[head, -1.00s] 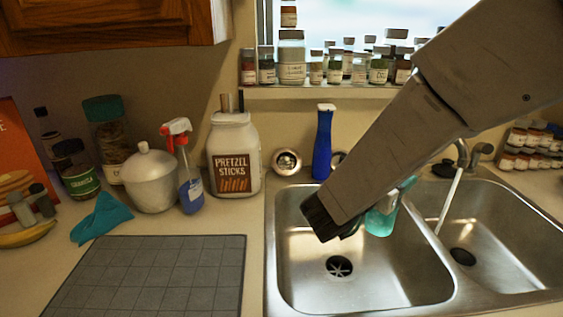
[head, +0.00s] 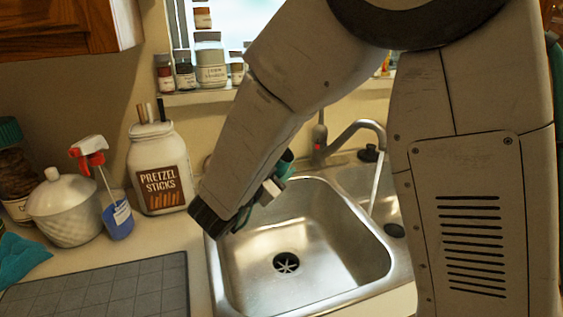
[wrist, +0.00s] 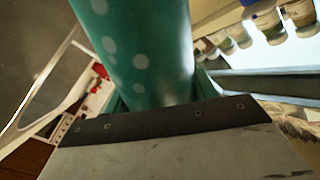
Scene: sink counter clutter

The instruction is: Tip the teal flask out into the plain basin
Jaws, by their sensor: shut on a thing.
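The teal flask with pale dots (wrist: 140,50) fills the upper middle of the wrist view, running out of the top edge. In the head view only a small part of the flask (head: 286,162) shows past my arm. My gripper (head: 270,188) is shut on the flask and holds it above the back left of the near basin (head: 335,235). This basin is bare steel with a dark drain and no water running into it. The flask's mouth and tilt are hidden by my arm.
A thin stream from the faucet (head: 358,128) falls towards the second basin (head: 395,208), mostly hidden by my arm. A pretzel jar (head: 158,180), a spray bottle (head: 117,215), a white lidded pot (head: 68,208) and a grey mat (head: 120,285) occupy the counter at left.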

